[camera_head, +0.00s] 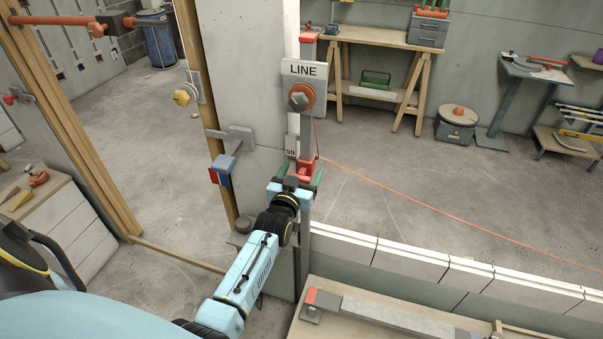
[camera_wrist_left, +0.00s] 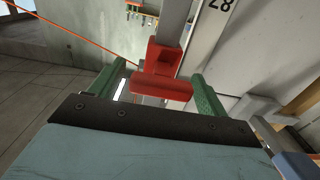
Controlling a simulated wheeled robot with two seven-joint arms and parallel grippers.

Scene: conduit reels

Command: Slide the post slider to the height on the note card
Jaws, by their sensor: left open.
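The red post slider (camera_head: 306,170) sits low on the grey upright post (camera_head: 307,130). An orange line runs from near it to the lower right. My left gripper (camera_head: 300,178) reaches up to the slider with green fingers open. In the left wrist view the slider (camera_wrist_left: 160,78) lies between the two green fingers, with a visible gap on the right side; contact on the left is unclear. A number plate reading 28 (camera_wrist_left: 220,4) shows at the top there. In the head view a small plate (camera_head: 291,151) beside the post seems to read 99. I cannot identify a note card. My right gripper is out of view.
A red and blue block (camera_head: 221,170) sticks out left of the wall end. A low block wall (camera_head: 410,260) runs right. A bench (camera_head: 390,320) stands in front.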

